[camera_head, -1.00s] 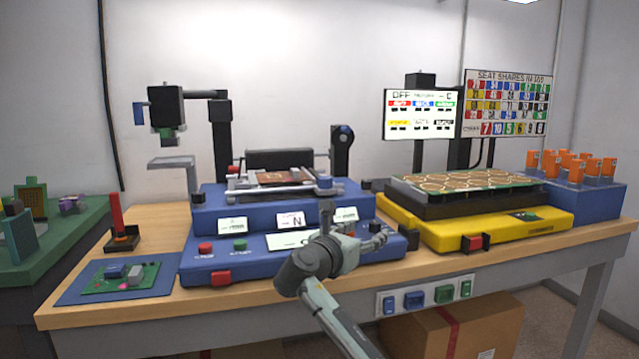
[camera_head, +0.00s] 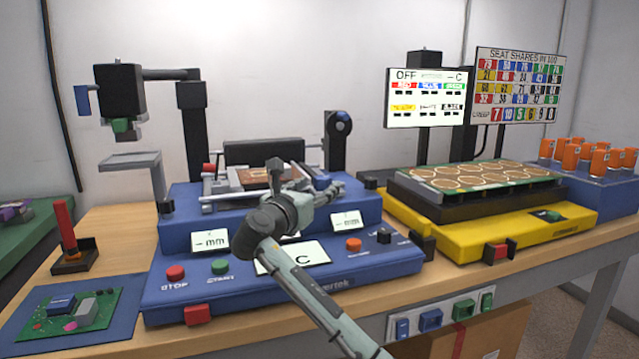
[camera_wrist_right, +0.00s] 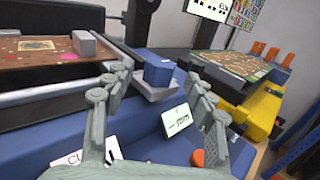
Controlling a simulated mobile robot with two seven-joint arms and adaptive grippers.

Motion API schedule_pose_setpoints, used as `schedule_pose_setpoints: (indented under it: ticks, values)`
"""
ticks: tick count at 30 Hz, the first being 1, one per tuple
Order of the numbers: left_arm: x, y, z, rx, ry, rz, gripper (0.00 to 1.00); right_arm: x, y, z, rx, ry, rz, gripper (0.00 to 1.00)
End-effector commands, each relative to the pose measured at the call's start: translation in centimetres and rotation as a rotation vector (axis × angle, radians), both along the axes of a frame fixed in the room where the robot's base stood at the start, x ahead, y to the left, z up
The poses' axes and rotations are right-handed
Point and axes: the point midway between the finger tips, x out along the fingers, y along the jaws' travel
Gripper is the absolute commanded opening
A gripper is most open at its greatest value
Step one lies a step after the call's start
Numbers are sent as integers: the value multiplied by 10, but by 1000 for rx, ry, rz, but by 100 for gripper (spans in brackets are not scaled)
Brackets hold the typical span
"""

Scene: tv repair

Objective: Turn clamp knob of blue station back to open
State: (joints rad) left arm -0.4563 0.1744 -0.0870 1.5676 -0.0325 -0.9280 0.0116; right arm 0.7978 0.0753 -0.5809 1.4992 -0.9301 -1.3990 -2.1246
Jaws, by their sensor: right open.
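The blue station (camera_head: 165,240) stands on the table with a circuit board (camera_head: 262,175) held in its clamp. The blue clamp knob (camera_head: 321,182) is at the clamp's front right corner. It shows larger in the right wrist view (camera_wrist_right: 158,70), just ahead of my fingers. My right gripper (camera_head: 328,192) is open, with its fingertips close to the knob. In the wrist view, the gripper (camera_wrist_right: 158,96) has one finger on each side of the knob's line, and nothing is between them that I can see held. Contact cannot be told. My left gripper is out of view.
Red, green and orange buttons (camera_head: 353,244) and tilted labels sit on the station's front. A microscope-like head (camera_head: 121,92) stands at the left. A yellow station (camera_head: 480,240) is close on the right. A black-and-blue post (camera_head: 338,140) rises behind the knob.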

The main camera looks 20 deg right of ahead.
Motion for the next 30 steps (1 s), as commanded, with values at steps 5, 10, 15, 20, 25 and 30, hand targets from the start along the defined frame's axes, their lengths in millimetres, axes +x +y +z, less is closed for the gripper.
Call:
schedule_pose_setpoints:
  ticks: [5, 10, 15, 20, 25, 30]
  values:
    - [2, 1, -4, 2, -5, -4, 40, 14, -12, 0, -1, 1, -2, 56]
    - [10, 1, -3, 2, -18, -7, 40, 18, -15, 0, 1, -1, -1, 56]
    - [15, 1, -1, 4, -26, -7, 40, 18, -15, 0, 0, 0, -1, 54]
    - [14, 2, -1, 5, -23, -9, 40, 17, -15, 0, 0, 0, 0, 35]
    - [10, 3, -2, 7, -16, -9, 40, 17, -15, 0, 1, 1, -1, 14]
    - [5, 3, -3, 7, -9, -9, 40, 17, -15, 0, 1, 1, 2, 5]
